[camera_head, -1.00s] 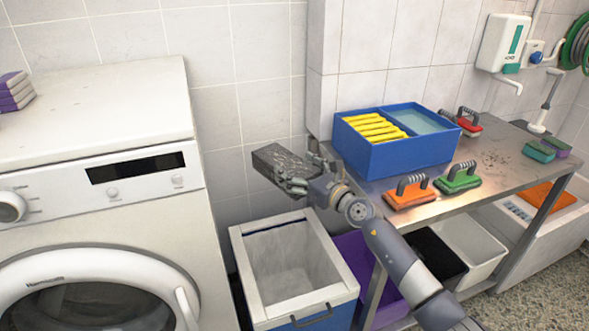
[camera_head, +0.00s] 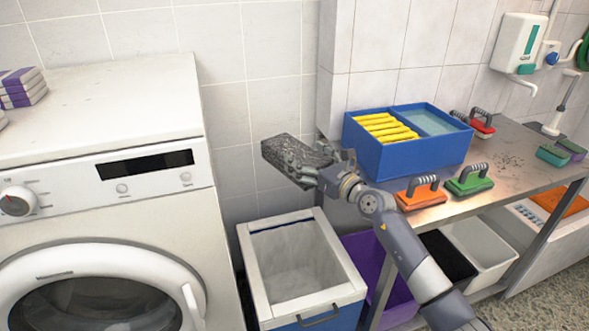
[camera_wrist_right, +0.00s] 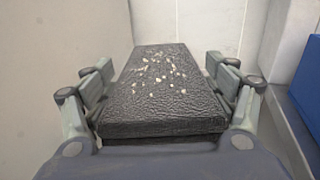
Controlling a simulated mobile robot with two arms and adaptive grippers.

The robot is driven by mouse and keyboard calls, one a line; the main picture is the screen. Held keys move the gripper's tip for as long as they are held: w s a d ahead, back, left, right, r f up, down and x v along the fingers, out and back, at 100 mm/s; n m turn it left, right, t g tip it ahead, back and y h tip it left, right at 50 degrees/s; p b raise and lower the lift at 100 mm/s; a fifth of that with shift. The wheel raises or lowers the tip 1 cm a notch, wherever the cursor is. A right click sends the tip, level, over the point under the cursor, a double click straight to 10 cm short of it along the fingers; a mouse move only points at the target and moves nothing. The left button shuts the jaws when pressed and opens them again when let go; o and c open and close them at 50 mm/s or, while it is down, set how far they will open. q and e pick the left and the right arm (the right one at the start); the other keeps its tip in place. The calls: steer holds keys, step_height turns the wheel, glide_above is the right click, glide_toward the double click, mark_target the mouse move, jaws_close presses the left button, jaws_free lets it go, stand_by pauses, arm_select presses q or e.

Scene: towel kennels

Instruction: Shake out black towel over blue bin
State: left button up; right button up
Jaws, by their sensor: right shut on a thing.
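My right gripper (camera_head: 322,167) is shut on a folded black towel (camera_head: 287,151). In the right wrist view the black towel (camera_wrist_right: 160,88) lies flat between the two fingers, with pale crumbs scattered over its top. The blue bin (camera_head: 338,316) with a pale rim stands on the floor below. The towel is held above the bin, over its back part, apart from it. The inside of the bin that shows is grey and looks empty. My left gripper is not in view.
A white washing machine (camera_head: 100,200) stands at the left with folded towels (camera_head: 22,88) on top. At the right, a metal table (camera_head: 520,150) holds a blue divided box (camera_head: 400,158) and several brushes. A purple bin (camera_head: 365,250) is beside the blue bin.

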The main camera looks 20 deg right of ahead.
step_height(320, 180, up, 2)
steer(key=shift+s+a+r, duration=0.1)
steer(key=shift+r, duration=0.1)
steer(key=shift+s+a+f, duration=0.1)
steer(key=shift+f, duration=1.15)
steer(key=shift+s+a+f, duration=0.1)
steer(key=shift+f, duration=1.1)
steer(key=shift+w+d+f, duration=0.15)
steer(key=shift+w+d, duration=0.05)
steer(key=shift+w, duration=0.05)
steer(key=shift+s, duration=0.1)
steer(key=shift+a, duration=0.1)
